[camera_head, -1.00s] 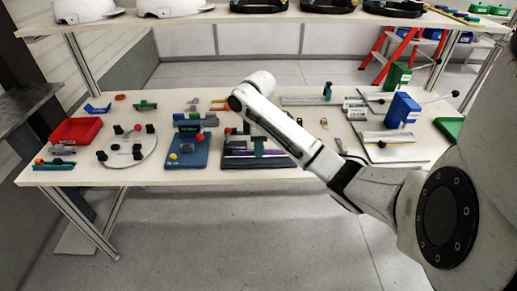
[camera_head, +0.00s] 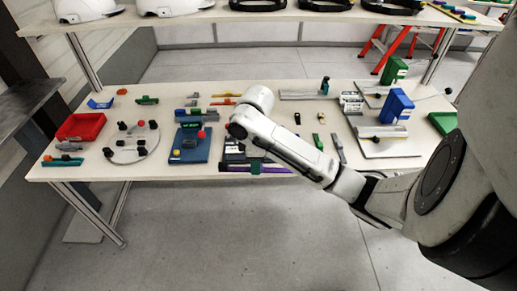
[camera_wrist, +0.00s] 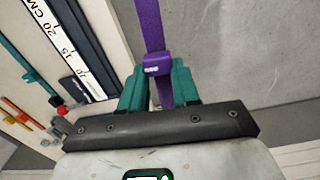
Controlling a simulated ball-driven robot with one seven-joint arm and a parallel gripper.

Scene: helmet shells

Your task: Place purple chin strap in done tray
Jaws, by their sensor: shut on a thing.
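The purple chin strap (camera_wrist: 150,30) runs up between the two teal fingers in the wrist view, with a purple buckle (camera_wrist: 158,66) just at the fingertips. My gripper (camera_wrist: 160,85) is shut on it. In the head view the strap (camera_head: 237,169) lies level across the teal fingers of my gripper (camera_head: 256,166), at the table's front edge. My arm hides part of the area behind it. A red tray (camera_head: 80,127) sits at the table's left end, and a green tray (camera_head: 443,122) is at the right end. I read no "done" label on either.
A dark board with a ruler (camera_wrist: 72,40) is beside my gripper. A blue board (camera_head: 190,143) with a red ball and a round white plate (camera_head: 128,148) with black blocks stand to the left. Blue and green upright holders (camera_head: 396,106) stand right. Helmet shells (camera_head: 90,10) sit on the upper shelf.

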